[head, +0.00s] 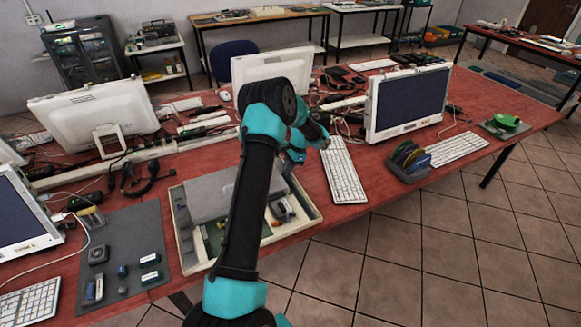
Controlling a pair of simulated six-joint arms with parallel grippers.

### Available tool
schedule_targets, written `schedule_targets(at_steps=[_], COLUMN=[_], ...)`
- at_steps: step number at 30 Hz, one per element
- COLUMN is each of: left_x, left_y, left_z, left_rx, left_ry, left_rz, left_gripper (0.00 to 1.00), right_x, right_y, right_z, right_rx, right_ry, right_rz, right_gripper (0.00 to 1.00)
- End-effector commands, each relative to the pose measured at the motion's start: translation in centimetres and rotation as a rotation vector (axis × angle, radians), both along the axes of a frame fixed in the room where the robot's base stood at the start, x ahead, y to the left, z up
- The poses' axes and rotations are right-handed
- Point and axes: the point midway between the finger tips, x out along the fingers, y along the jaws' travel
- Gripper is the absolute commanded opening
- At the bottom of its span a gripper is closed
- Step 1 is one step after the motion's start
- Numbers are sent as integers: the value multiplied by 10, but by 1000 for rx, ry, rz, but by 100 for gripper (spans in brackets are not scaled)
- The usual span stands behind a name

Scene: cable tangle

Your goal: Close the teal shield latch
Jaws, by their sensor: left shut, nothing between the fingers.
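A shallow cream tray (187,245) lies at the front edge of the red table, with a grey panel (207,196) at its back. In it are a green circuit board (213,236) and a dark grey part (282,211). I cannot make out the teal shield latch; my left arm crosses the tray and hides much of it. My left gripper (284,190) points down over the tray's right half, partly hidden behind my teal and black arm. It is shut with nothing seen in it. I cannot tell whether it touches anything. My right gripper is not in view.
A grey mat (137,229) with small parts lies left of the tray. A white keyboard (342,172) is close on its right. Monitors (407,103), cables and cable spools (411,158) stand behind and to the right. Open floor lies in front.

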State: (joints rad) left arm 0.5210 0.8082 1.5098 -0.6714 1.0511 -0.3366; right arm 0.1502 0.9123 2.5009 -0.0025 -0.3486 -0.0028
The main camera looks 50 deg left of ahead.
Motion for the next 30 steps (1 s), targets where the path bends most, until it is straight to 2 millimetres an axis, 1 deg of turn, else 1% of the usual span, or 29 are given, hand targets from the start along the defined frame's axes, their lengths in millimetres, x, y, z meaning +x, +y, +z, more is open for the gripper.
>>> schedule_targets(at_steps=[4, 8, 11, 17, 18, 21, 27, 30], left_x=[-2, 1, 9, 33, 35, 41, 55, 60], left_y=[0, -1, -2, -5, -4, -6, -10, -12], left_z=[-2, -3, -3, -1, 10, 29, 64, 78], left_rx=[-2, -3, -2, -1, 1, 2, 2, 1], left_ry=[6, 6, 3, -1, -4, -4, -3, -2], left_rz=[1, 3, 4, 14, 14, 15, 14, 14], left_gripper=[0, 0, 0, 0, 0, 0, 0, 0], right_x=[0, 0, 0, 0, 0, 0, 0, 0], right_y=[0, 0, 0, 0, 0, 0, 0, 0], right_z=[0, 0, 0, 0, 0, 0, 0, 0], right_rx=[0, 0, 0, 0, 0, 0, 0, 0], right_ry=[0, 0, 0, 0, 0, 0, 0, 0], right_rz=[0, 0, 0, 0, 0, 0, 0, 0], right_gripper=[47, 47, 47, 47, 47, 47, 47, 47])
